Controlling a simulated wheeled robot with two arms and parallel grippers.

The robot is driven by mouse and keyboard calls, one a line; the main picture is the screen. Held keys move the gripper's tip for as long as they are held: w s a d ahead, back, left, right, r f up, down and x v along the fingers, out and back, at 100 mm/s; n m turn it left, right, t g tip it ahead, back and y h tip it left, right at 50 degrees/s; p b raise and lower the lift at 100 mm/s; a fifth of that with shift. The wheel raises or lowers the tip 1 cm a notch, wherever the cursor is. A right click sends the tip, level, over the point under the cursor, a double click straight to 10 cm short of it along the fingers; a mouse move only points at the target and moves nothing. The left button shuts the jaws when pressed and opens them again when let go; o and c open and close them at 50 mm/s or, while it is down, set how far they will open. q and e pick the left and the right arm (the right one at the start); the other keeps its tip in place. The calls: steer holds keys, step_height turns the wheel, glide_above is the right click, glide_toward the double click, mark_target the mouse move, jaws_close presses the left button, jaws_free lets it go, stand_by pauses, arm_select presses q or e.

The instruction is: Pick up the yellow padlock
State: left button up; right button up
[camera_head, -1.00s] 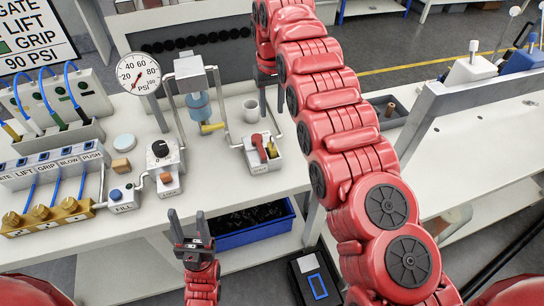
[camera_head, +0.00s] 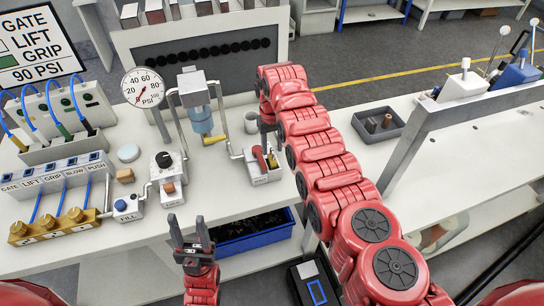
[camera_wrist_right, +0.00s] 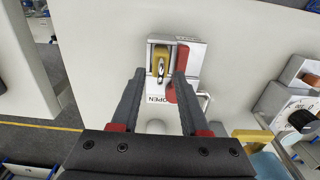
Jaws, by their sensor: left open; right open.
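The yellow padlock (camera_head: 273,161) is on the small white valve box (camera_head: 262,178), beside a red lever (camera_head: 259,157). In the right wrist view the padlock (camera_wrist_right: 161,52) shows a metal shackle and lies just beyond my fingertips, with the red lever (camera_wrist_right: 183,62) to its right. My right gripper (camera_wrist_right: 160,76) is open and empty, its fingers lined up on either side of the padlock. In the head view my right gripper (camera_head: 269,138) is over the box, partly hidden by its own arm. My left gripper (camera_head: 190,222) is open and empty in front of the table.
A pressure gauge (camera_head: 143,87), a filter with a blue bowl (camera_head: 200,112) and a white cup (camera_head: 251,122) stand near the box. A blue bin (camera_head: 255,240) sits below the table edge. A grey tray (camera_head: 378,122) stands on the right. The wrist view shows an "OPEN" label beside the padlock.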

steer(key=shift+f, duration=0.9)
jaws_close()
stand_by(0.8)
